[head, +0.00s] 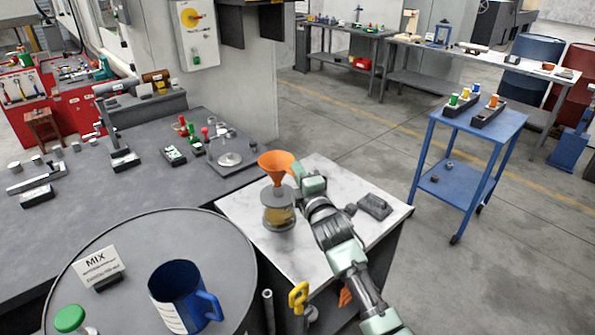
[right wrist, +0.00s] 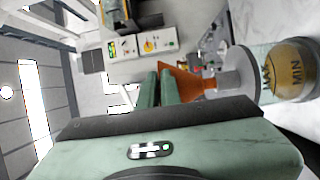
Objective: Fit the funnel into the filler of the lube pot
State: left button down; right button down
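The orange funnel (head: 277,165) stands wide end up over the lube pot (head: 279,213), a glass pot with a grey lid and yellowish contents. The funnel's narrow end meets or nearly meets the lid; I cannot tell how deep it sits. In the right wrist view the funnel (right wrist: 200,85) lies sideways, with the pot's lid (right wrist: 242,72) and its MIN mark (right wrist: 297,70) at right. My right gripper (head: 298,176) is at the funnel's right side. Its fingers (right wrist: 160,88) are nearly together, apparently on the funnel's rim. My left gripper is out of view.
The pot stands on a white marble-topped stand (head: 250,215), with a dark block (head: 374,206) at right. A large grey drum (head: 140,235) in front carries a blue jug (head: 180,300) and a MIX card (head: 98,264). A blue trolley (head: 480,125) stands at right.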

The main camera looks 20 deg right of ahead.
jog(key=shift+f+b, duration=0.6)
jog(key=shift+f, duration=0.4)
jog(key=c, duration=1.5)
grip_release()
jog(key=shift+c, duration=0.2)
jog(key=s+b, duration=0.1)
jog(key=s, duration=0.7)
jog(key=shift+a, duration=0.2)
